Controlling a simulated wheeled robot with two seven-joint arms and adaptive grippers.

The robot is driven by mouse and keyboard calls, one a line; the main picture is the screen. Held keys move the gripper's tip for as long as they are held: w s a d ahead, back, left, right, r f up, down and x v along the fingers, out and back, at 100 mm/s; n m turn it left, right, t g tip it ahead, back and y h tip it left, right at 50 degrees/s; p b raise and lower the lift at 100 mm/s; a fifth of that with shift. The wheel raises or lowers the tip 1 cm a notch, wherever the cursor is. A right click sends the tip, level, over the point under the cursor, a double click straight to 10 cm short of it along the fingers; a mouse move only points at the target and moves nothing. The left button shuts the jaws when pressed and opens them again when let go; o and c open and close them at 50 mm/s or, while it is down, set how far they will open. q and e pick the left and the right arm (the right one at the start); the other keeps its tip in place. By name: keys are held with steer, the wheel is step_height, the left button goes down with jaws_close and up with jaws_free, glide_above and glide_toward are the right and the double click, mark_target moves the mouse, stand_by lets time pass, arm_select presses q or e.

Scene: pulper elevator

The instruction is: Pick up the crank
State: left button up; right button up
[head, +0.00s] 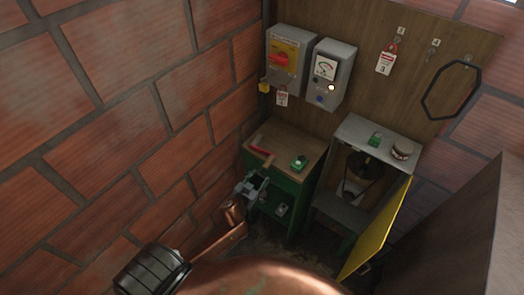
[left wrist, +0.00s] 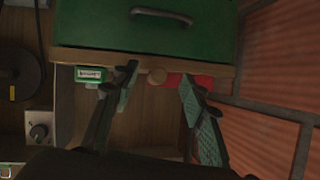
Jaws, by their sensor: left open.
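The crank (head: 259,147), a red piece with a light wooden handle, lies on the wooden top of the green workbench (head: 303,145). In the left wrist view the round wooden end (left wrist: 157,76) shows at the bench edge, with the red part (left wrist: 174,80) beside it. My left gripper (head: 257,182) is just in front of the bench's front edge, near the wooden handle. In the left wrist view my left gripper (left wrist: 160,82) is open, and the wooden end shows between its fingertips. Nothing is visibly held. My right gripper is not in view.
A small green box (head: 299,163) lies on the bench to the crank's right. A brick wall (head: 140,120) runs close on the left. A grey machine with a yellow panel (head: 378,232) stands to the right. Grey switch boxes (head: 332,72) hang on the board behind.

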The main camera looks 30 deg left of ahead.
mark_target(265, 166)
arm_select(q)
steer(key=shift+w+d+r, duration=0.15)
steer(key=shift+w+r, duration=0.55)
steer(key=shift+r, duration=0.35)
steer(key=x, duration=0.7)
steer(key=shift+w+r, duration=0.1)
steer(key=shift+r, duration=0.1)
jaws_close()
steer(key=shift+r, duration=0.1)
